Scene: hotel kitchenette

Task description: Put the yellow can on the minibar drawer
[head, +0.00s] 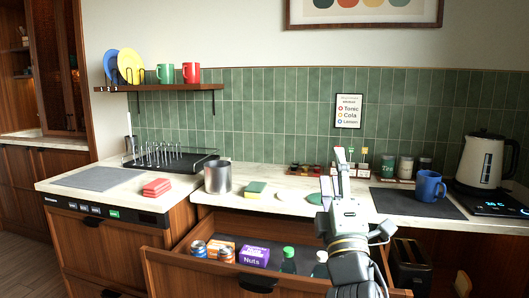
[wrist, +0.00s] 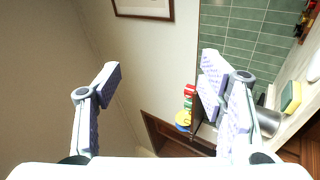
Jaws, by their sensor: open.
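The open minibar drawer (head: 172,265) is below the counter in the head view. In it stand two small cans with silver tops, a left can (head: 199,249) and a right can (head: 227,254), beside a purple nuts box (head: 254,257). I cannot make out a plainly yellow can in either view. My gripper (head: 343,158) points upward in front of the counter, above the drawer's right part. In the wrist view my gripper (wrist: 162,80) has its fingers wide apart with nothing between them.
Green-capped bottles (head: 289,260) stand in the drawer. On the counter are a metal canister (head: 217,177), a sponge (head: 255,189), red cloths (head: 157,187), a blue mug (head: 430,186) and a kettle (head: 484,160). A shelf (head: 170,87) holds plates and mugs.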

